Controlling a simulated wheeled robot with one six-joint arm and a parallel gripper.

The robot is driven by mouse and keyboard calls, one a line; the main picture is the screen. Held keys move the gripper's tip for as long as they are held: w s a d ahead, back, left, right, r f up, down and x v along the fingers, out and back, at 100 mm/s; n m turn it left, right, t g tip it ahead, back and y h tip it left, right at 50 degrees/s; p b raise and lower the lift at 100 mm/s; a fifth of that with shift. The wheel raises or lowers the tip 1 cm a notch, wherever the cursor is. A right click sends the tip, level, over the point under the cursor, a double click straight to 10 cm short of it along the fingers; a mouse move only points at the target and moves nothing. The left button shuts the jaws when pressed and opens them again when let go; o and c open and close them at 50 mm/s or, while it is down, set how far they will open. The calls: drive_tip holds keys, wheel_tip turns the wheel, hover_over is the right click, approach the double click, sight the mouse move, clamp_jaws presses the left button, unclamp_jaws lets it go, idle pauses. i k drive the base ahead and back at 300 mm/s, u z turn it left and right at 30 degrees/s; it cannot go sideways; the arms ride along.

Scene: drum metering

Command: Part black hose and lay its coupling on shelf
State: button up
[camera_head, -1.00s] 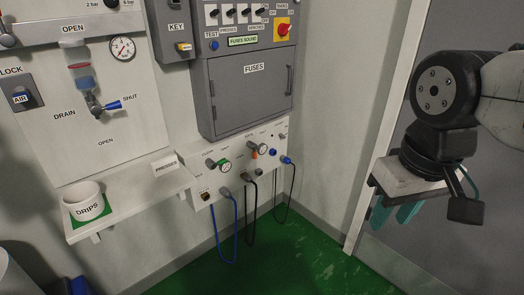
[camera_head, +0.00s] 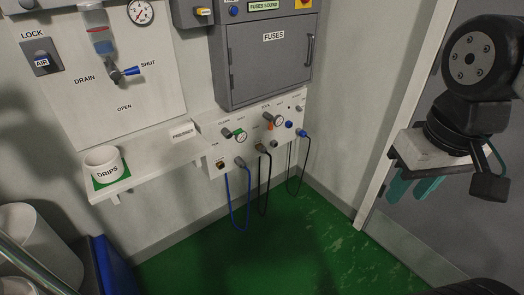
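The black hose (camera_head: 268,190) hangs in a loop below the white valve panel. Its grey coupling (camera_head: 262,148) sits at the panel front. A blue hose (camera_head: 231,205) loops to its left from another grey coupling (camera_head: 240,162). A dark hose (camera_head: 296,192) hangs at the right, below a blue coupling (camera_head: 303,133). The white shelf (camera_head: 150,168) is on the wall to the left. My gripper (camera_head: 414,188) is at the right, well away from the hoses. Its teal fingers point down, apart, with nothing seen between them.
A white DRIPS cup (camera_head: 104,163) stands on a green mat on the shelf, with a PRESSED label (camera_head: 183,132) at its right end. White containers (camera_head: 40,240) and a blue object (camera_head: 113,268) are at lower left. The green floor (camera_head: 290,250) below the panel looks clear.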

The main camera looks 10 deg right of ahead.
sight(262, 149)
drive_tip(key=z, duration=0.75)
drive_tip(key=i, duration=1)
drive_tip(key=u, duration=1.15)
